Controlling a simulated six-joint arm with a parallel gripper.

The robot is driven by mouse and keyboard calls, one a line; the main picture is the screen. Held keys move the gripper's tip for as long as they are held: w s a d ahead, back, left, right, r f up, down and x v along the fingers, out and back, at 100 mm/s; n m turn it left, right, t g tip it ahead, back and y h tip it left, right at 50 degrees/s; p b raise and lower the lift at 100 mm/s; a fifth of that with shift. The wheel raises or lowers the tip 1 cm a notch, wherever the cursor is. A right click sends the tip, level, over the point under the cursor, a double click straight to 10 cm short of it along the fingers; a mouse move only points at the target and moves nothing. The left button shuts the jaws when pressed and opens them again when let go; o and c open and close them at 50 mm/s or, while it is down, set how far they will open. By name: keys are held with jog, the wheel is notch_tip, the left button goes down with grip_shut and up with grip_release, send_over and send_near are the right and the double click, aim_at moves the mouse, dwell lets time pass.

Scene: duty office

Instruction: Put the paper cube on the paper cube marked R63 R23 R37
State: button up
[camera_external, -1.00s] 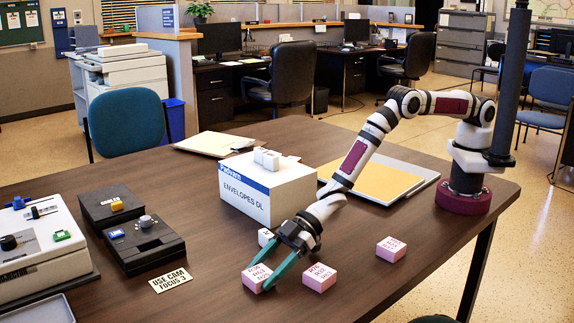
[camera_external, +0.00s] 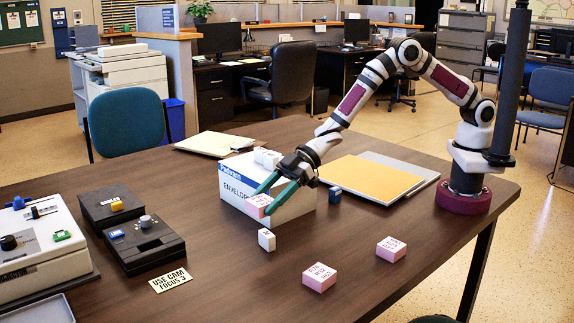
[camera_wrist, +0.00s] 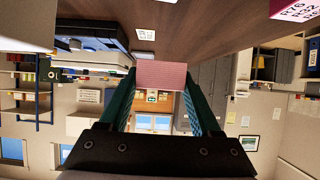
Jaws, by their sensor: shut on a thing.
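My gripper (camera_external: 278,190) is shut on a pink paper cube (camera_external: 258,205) and holds it above the table, in front of the envelope box. The held cube also shows between the fingers in the wrist view (camera_wrist: 161,75). Two other pink paper cubes with printed tops stand on the table: a front one (camera_external: 319,277) and one farther right (camera_external: 391,249). Their print is too small to read surely in the external view. Part of a pink cube (camera_wrist: 293,9) at the wrist view's top right shows R76 and R32. I cannot make out R63 R23 R37 on any cube.
The white envelope box (camera_external: 292,206) stands close behind the held cube, with small white blocks (camera_external: 267,157) on top. A small white cube (camera_external: 266,240) and a dark blue block (camera_external: 335,195) are nearby. Black devices (camera_external: 145,243) stand left. The table's front middle is mostly clear.

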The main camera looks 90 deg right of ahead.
jog(key=s+d+r+n+g+y, duration=0.2)
jog(key=s+d+n+g, duration=0.3)
jog(key=s, duration=0.8)
jog(key=s+d+r+n+g+y, duration=0.1)
jog(key=s+d+n+g, duration=0.25)
jog(key=s+d, duration=0.65)
send_over(391, 241)
notch_tip(391, 241, down, 7)
jog(key=shift+d+r, duration=0.1)
jog(key=shift+d, duration=0.05)
notch_tip(391, 241, down, 4)
jog(key=o, duration=1.4)
jog(key=shift+c, duration=0.2)
